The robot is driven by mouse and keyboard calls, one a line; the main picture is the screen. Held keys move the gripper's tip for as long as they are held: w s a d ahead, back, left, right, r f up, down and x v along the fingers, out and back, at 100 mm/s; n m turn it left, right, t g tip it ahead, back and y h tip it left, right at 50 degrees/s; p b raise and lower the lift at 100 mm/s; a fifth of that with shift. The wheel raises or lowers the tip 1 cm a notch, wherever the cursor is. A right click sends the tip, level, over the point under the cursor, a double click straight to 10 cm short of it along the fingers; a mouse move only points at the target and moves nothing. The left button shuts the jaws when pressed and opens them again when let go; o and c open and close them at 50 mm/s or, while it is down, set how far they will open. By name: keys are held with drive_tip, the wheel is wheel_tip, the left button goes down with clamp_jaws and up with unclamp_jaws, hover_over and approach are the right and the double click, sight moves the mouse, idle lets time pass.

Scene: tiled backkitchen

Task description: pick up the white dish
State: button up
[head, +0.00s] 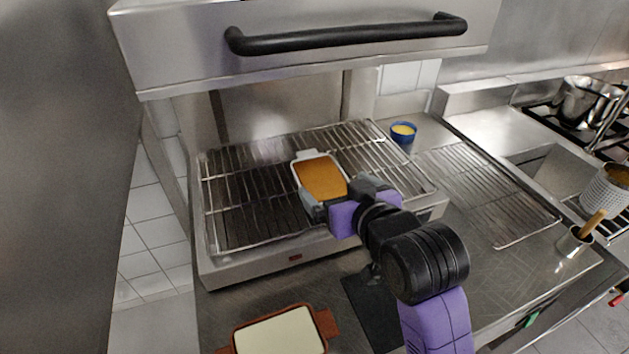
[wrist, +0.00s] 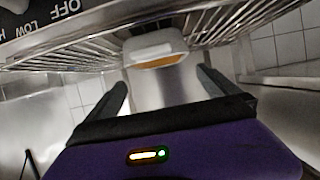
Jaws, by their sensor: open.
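The white dish (head: 305,155) is a small rectangular dish with end handles and an orange-brown filling. It sits on the wire rack inside the grill. My gripper (head: 335,193) is at the dish's near end in the head view, with its fingers spread and hiding part of that end. In the wrist view the dish (wrist: 154,45) shows ahead of and above the gap between the fingers. My gripper (wrist: 163,88) is open there, with nothing between its fingers. I cannot tell whether a finger touches the dish.
The grill's wire rack (head: 240,215) lies under a hood with a black handle (head: 345,38). A terracotta dish with pale filling (head: 328,322) is at the front. A blue bowl (head: 403,138) stands right of the rack. Another wire rack (head: 490,195) lies on the right counter.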

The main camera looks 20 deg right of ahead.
sight(322, 178)
drive_tip(key=shift+f+p+x, duration=0.15)
drive_tip(key=shift+p+x, duration=0.15)
drive_tip(key=shift+x, duration=1.65)
drive_tip(key=shift+f+p+x, duration=0.15)
drive_tip(key=shift+p+x, duration=0.1)
drive_tip(key=shift+x, duration=1.65)
drive_tip(key=shift+s, duration=0.15)
drive_tip(key=c, duration=1.7)
drive_tip(key=shift+r, duration=0.15)
drive_tip(key=shift+c, duration=0.6)
